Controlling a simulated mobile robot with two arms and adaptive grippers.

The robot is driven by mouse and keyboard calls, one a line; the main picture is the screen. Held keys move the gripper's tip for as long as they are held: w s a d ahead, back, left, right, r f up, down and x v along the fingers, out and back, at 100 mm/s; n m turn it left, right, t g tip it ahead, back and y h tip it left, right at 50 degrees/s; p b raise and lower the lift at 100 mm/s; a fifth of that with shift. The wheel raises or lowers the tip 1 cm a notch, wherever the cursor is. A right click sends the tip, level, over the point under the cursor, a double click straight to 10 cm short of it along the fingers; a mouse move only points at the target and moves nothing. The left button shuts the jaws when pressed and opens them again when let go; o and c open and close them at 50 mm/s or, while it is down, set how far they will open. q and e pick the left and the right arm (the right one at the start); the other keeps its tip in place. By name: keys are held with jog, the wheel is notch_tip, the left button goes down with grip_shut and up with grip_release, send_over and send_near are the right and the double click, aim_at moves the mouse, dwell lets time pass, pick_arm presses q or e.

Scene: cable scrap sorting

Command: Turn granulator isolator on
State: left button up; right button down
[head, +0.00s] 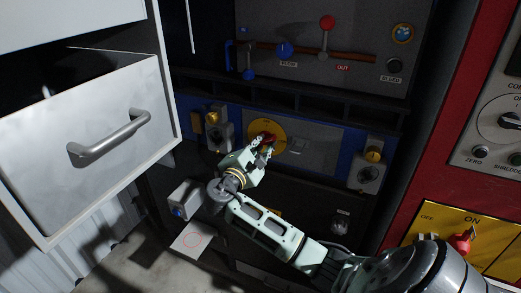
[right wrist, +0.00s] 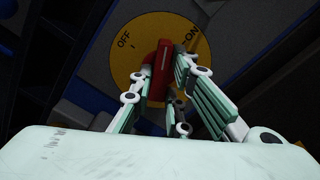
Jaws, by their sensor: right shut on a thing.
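The isolator is a round yellow plate (head: 262,127) with a red handle (head: 267,139) on the blue and grey panel. In the right wrist view the yellow plate (right wrist: 195,62) carries the words OFF on the left and ON on the right. The red handle (right wrist: 160,68) stands across it, its upper end between the two words. My right gripper (head: 265,147) is shut on the red handle, with a finger on each side in the right wrist view (right wrist: 160,85). The fingers hide part of the handle. My left gripper is not in view.
A white cabinet with an open drawer (head: 90,135) stands at left. Above are levers, a red knob (head: 327,22) and a blue knob (head: 285,49). At right, a red cabinet bears another yellow OFF/ON plate (head: 430,228) with a red handle (head: 462,240), near my right arm.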

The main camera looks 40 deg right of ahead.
jog(key=shift+f+m+b, duration=0.15)
jog(key=shift+m+b, duration=1.15)
jog(key=shift+m, duration=0.35)
jog(key=shift+f+m+b, duration=0.15)
jog(key=shift+m+b, duration=1.1)
jog(key=shift+m, duration=0.4)
jog(key=c, duration=1.7)
grip_release()
jog(key=shift+r, duration=0.2)
